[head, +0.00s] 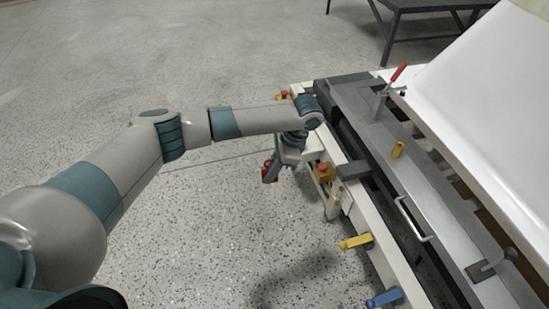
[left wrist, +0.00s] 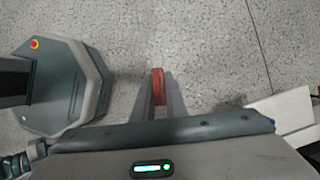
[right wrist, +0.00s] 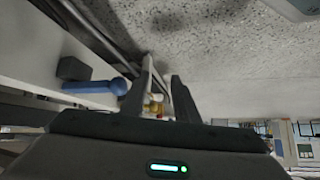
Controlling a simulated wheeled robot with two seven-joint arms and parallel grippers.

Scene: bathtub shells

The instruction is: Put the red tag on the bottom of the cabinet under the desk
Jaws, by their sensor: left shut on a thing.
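The red tag (left wrist: 158,84) is pinched between the fingers of my left gripper (left wrist: 159,92) in the left wrist view. In the head view the left gripper (head: 270,174) hangs above the speckled floor, left of the bench edge, with a bit of red (head: 266,168) at its tips. My right gripper (right wrist: 165,88) shows only in the right wrist view. Its fingers are apart, and I see nothing held between them. No desk or cabinet under it can be clearly made out in these frames.
A long bench frame (head: 352,218) runs along the right, carrying a white shell (head: 490,110). A yellow handle (head: 356,241) and a blue handle (head: 384,298) stick out from its side; the blue one also shows in the right wrist view (right wrist: 95,87). A dark table (head: 425,5) stands behind. Floor at left is clear.

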